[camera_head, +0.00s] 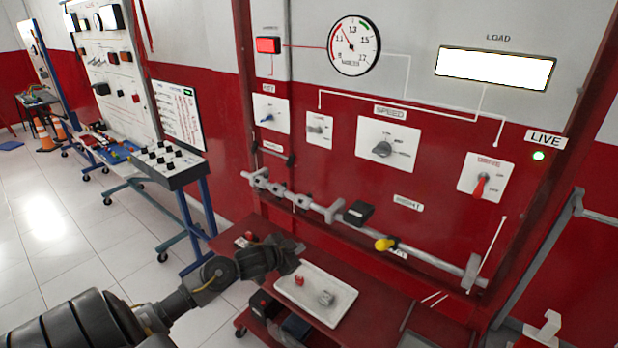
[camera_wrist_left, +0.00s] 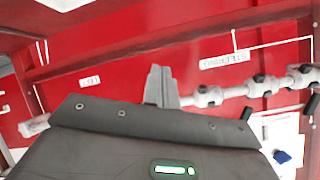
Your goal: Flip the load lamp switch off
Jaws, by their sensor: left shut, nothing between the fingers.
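On the red and grey trainer panel, a bright white lit rectangle (camera_head: 495,68) sits under the label LOAD. Below are a plate with a blue-tipped switch (camera_head: 267,118), a small grey switch (camera_head: 318,128), a grey SPEED knob (camera_head: 382,149) and a red-handled DRIVE switch (camera_head: 480,186). I cannot tell which of these works the load lamp. My left gripper (camera_head: 291,257) is low in front of the panel, above the back left of the tray and apart from the switches. In the left wrist view its fingers (camera_wrist_left: 162,86) are shut and empty. My right gripper is not in view.
A grey rail (camera_head: 330,210) with a black block (camera_head: 357,212) and a yellow knob (camera_head: 385,244) runs across the panel's lower part. A white tray (camera_head: 340,314) holds small parts on the red bench.

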